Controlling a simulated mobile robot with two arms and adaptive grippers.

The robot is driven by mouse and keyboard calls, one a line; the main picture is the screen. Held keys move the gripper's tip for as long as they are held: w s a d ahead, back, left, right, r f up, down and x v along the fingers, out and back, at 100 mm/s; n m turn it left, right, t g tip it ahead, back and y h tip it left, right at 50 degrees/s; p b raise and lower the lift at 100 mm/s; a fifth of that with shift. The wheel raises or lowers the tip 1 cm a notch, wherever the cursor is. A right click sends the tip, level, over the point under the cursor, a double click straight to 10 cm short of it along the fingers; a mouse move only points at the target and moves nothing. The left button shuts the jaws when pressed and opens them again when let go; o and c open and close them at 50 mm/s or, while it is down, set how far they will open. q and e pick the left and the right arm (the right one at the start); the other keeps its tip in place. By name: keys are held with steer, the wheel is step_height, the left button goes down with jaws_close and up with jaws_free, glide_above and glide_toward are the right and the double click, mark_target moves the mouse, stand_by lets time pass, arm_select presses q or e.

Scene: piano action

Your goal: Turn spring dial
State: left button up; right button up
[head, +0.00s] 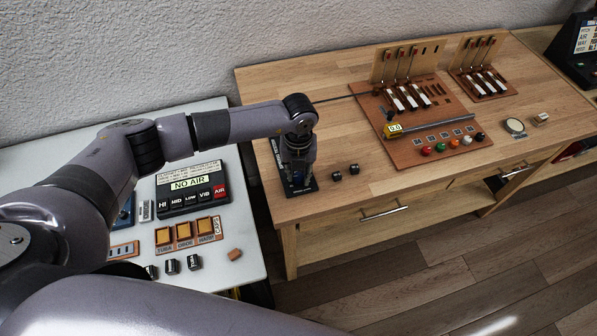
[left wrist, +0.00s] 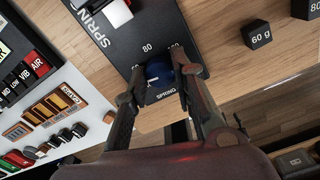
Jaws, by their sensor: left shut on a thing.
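The spring dial (left wrist: 160,72) is a dark blue knob on a black panel (left wrist: 120,22) marked SPRING, with 80 and 100 beside the knob in the left wrist view. My left gripper (left wrist: 160,82) is shut on the dial, with one finger on each side of it. In the head view, my left gripper (head: 298,180) points down over the black panel (head: 303,190) at the left front of the wooden bench, and the arm hides most of the knob. My right gripper is not seen in either view.
Two small dark weights (head: 354,169) lie just right of the panel; one marked 60 g (left wrist: 257,34) shows close by. A white table (head: 245,215) with a NO AIR box (head: 190,184) stands left. The piano action board (head: 430,115) is further right on the wooden bench (head: 330,210).

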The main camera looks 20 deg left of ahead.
arm_select(q)
steer(key=shift+f+m+b, duration=0.25)
steer(key=shift+m+b, duration=0.35)
steer(key=shift+b, duration=0.35)
jaws_close()
steer(key=shift+m+b, duration=0.3)
steer(key=shift+b, duration=0.05)
steer(key=shift+r+m, duration=0.25)
steer(key=shift+m, duration=0.15)
steer(key=o, duration=1)
jaws_free()
